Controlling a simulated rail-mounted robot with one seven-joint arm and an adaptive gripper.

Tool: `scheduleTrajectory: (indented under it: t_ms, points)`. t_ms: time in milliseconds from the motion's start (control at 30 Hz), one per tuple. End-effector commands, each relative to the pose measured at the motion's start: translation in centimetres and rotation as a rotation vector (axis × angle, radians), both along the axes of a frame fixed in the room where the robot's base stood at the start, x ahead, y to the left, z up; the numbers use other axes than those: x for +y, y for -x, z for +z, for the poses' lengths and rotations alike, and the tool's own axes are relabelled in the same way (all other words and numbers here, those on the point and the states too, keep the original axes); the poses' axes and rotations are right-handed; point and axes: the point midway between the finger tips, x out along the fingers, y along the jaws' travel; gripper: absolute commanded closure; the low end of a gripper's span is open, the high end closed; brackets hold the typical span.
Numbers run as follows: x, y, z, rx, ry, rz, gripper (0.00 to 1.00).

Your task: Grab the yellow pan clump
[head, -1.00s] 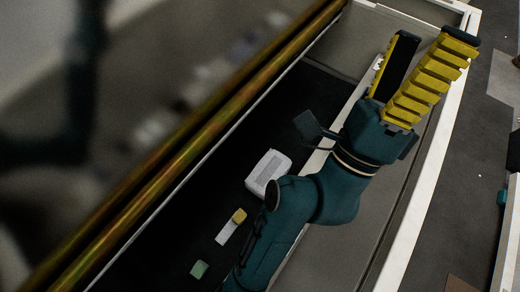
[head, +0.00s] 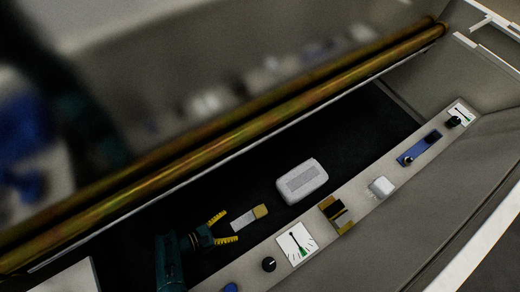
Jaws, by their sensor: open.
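A small dull-yellow block (head: 261,211), which looks like the yellow pan clump, lies on the dark floor of the trough, at the upper right end of a pale grey strip (head: 243,221). I cannot tell whether the two are joined. My gripper (head: 229,227) has its two yellow fingers spread apart, with nothing seen between them. It points right toward the pale strip, and the yellow block lies beyond that strip's near end. The gap in height between fingers and strip cannot be told.
A white rounded box (head: 302,181) sits right of the block. A pale ledge along the front holds a gauge (head: 297,244), a black knob (head: 268,264), a tan-framed black piece (head: 337,214) and a blue panel (head: 420,148). A brassy rail (head: 250,122) runs along the back.

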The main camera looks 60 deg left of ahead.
Motion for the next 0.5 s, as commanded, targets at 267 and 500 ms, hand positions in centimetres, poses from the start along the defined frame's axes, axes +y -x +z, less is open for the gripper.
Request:
scheduleTrajectory:
  t_ms: [267,500]
  points:
    - [-0.5,-6.2,-2.8,-0.001,0.0,-0.011,0.15]
    - [-0.6,-9.6,-4.0,0.0,0.001,-0.004,0.15]
